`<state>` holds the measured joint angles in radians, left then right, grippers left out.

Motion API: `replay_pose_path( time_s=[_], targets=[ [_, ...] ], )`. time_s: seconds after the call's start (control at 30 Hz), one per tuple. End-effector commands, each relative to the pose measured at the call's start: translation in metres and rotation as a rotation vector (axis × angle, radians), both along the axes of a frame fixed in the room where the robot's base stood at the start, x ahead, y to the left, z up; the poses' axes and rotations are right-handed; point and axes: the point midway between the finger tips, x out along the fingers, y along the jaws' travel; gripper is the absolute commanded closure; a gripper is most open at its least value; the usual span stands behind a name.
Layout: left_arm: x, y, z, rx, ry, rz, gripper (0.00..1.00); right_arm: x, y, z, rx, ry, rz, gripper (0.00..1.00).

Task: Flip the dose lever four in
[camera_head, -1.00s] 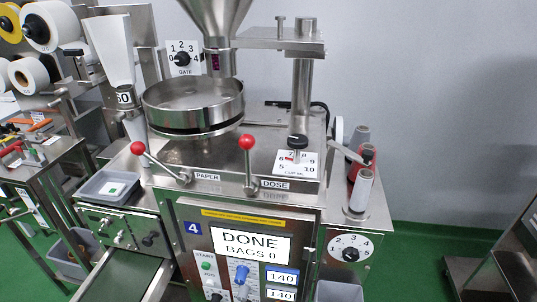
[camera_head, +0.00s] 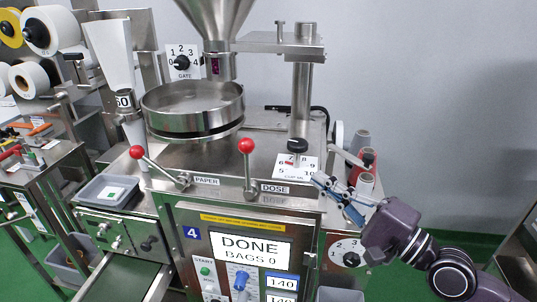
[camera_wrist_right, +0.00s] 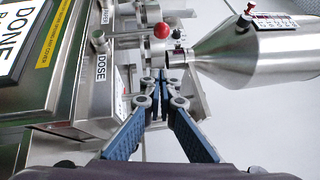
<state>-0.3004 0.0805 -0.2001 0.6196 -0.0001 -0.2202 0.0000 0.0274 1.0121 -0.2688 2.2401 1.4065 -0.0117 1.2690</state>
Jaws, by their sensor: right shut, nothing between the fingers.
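The dose lever (camera_head: 246,146) has a red ball on a metal stem and stands nearly upright above the "DOSE" label (camera_head: 275,188) on machine 4 (camera_head: 193,231). Its red ball also shows in the right wrist view (camera_wrist_right: 162,31), beyond my fingertips. My right gripper (camera_head: 318,181) is shut and empty, to the right of the lever near the numbered dial plate, apart from the lever. In the wrist view its fingertips (camera_wrist_right: 160,76) are together, with the "DOSE" label (camera_wrist_right: 101,68) to their left. My left gripper is not in view.
The paper lever (camera_head: 137,152), also red-balled, leans at the left. A dial plate (camera_head: 290,171) sits between the dose lever and my right gripper. Thread spools (camera_head: 365,183) stand close behind the gripper. A hopper and round pan (camera_head: 193,106) rise behind the levers.

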Motion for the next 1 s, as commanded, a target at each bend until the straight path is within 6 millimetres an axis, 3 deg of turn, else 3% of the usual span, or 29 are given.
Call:
replay_pose_path(
  time_s=[0.47, 0.77, 1.0],
  targets=[
    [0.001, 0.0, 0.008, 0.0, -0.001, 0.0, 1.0, 0.006, 0.004, 0.005, 0.004, -0.001, -0.002, 1.0],
    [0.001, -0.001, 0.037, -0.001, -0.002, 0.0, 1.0, 0.036, 0.031, 0.015, 0.006, -0.002, 0.0, 1.0],
    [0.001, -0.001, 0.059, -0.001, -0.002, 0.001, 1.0, 0.072, 0.061, 0.022, 0.003, -0.001, 0.0, 1.0]
  ],
)
